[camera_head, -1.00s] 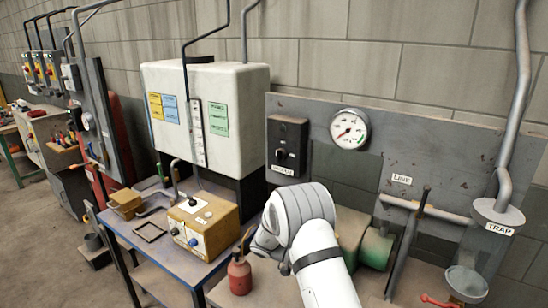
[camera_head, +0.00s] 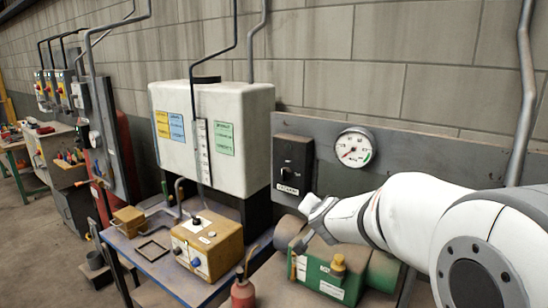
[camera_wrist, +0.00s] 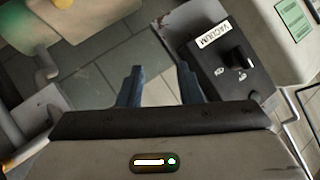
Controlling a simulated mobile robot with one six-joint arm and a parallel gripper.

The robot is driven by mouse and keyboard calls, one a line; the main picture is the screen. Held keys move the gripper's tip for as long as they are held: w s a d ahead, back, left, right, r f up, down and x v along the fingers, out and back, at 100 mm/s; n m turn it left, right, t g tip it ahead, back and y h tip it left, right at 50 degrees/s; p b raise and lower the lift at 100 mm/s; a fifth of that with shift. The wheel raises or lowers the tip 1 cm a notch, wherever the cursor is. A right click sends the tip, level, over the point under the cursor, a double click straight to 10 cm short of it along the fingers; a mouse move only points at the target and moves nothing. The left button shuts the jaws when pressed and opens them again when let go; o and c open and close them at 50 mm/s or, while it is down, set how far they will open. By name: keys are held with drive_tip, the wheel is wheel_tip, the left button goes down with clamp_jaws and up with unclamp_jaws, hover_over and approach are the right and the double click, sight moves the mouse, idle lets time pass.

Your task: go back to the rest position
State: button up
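My white arm (camera_head: 420,215) reaches in from the right in the head view, its end above a green machine. My gripper (camera_wrist: 160,72) shows in the wrist view with its two dark fingers apart and nothing between them. Beyond the right finger is the black VACUUM switch box (camera_wrist: 228,62), which also shows on the grey back panel in the head view (camera_head: 293,165). The fingers look apart from the box. In the head view the fingertips are hard to make out.
The green machine (camera_head: 335,270) lies below my arm. A round gauge (camera_head: 355,147) hangs behind it. A white tank (camera_head: 235,110), a yellow control box (camera_head: 207,243) and a red bottle (camera_head: 243,293) stand to the left. Open floor (camera_head: 35,240) shows at far left.

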drive_tip(key=s+d+f+n+g, duration=0.1)
drive_tip(key=s+f+n+g, duration=0.1)
drive_tip(key=s, duration=0.8)
drive_tip(key=s+d+f+n+g, duration=0.1)
drive_tip(key=s+f+n+g, duration=0.1)
drive_tip(key=s, duration=0.9)
drive_tip(key=s+d+f+n+g, duration=0.1)
drive_tip(key=s+f+n+g, duration=0.2)
drive_tip(key=s, duration=0.7)
drive_tip(key=shift+s+d+g+y+b, duration=0.2)
drive_tip(key=shift+s+g+y+b, duration=0.15)
drive_tip(key=shift+g, duration=0.75)
